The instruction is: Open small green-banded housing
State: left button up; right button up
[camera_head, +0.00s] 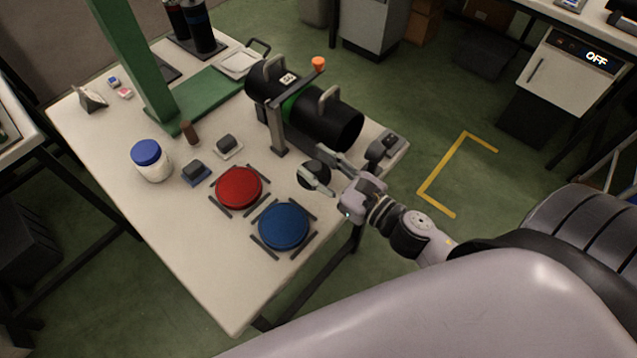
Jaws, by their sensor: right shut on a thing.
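The green-banded housing is a black cylinder (335,120) lying on its side in a stand near the table's far right edge. Its green band (290,104) is around the middle, with a grey loop handle on each half. An orange knob (318,64) tops a bar by the band. The cylinder's near right end is dark; I cannot tell whether it is open. My right gripper (329,174) is in front of that end, low over the table, shut on a dark round piece (313,176), partly hidden by a finger. My left gripper is out of view.
A red disc (239,187) and a blue disc (283,226) lie left of my right gripper. A blue-lidded jar (151,161), small dark blocks and a green frame (132,60) stand farther left. The table's front corner (233,315) is clear.

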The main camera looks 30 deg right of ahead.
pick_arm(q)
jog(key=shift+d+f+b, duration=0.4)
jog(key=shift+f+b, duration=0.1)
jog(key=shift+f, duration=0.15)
pick_arm(e)
jog(key=shift+f, duration=2.65)
jog(key=shift+f, duration=0.2)
jog(key=o, duration=1.3)
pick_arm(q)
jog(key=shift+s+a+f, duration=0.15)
pick_arm(e)
jog(key=shift+r, duration=0.15)
jog(key=shift+s, duration=0.15)
pick_arm(q)
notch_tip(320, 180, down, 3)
jog(key=b, duration=0.3)
pick_arm(e)
jog(key=v, duration=1.1)
jog(key=shift+s+d, duration=0.25)
jog(key=shift+s, duration=0.1)
